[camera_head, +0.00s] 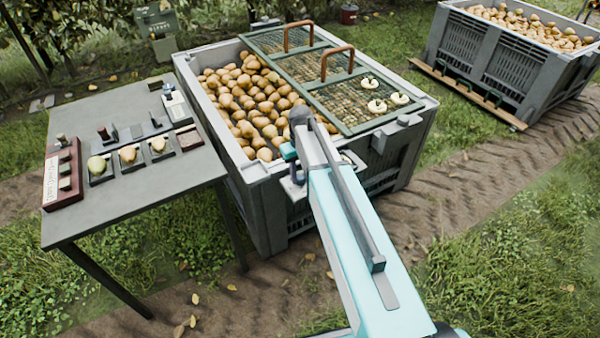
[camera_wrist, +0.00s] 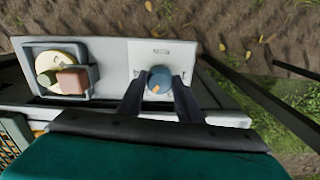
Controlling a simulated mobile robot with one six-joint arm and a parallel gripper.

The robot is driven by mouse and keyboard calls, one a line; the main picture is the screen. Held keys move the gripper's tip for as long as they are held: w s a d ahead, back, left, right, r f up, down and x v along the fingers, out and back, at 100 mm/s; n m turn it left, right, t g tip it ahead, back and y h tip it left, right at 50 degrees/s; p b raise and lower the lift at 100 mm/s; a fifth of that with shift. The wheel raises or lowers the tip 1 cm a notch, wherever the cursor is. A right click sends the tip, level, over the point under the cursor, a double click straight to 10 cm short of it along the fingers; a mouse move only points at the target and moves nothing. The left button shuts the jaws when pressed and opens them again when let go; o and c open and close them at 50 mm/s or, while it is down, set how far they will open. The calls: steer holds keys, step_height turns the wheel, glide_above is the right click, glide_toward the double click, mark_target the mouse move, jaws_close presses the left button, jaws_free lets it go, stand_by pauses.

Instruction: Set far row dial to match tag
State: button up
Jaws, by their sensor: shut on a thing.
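In the wrist view a round blue dial (camera_wrist: 160,77) with a small orange mark on its lower part sits on a pale panel (camera_wrist: 137,55). The short dark lettering above it is too small to read. My gripper (camera_wrist: 160,84) has one dark finger on each side of the dial and is shut on it. In the head view my gripper (camera_head: 291,160) is at the near side of the big grey bin (camera_head: 265,205); the dial is not clearly visible there. A green sign (camera_head: 157,18) stands at the back; I cannot tell whether it is the tag.
Beside the dial is a grey tray (camera_wrist: 29,60) with a cream disc and coloured blocks. A grey table (camera_head: 130,205) with pears in holders stands left. Another bin (camera_head: 480,60) stands back right.

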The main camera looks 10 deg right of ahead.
mark_target(300, 176)
stand_by(0.4)
steer(key=o, duration=1)
steer(key=shift+o, duration=0.2)
step_height(300, 176, up, 14)
stand_by(0.7)
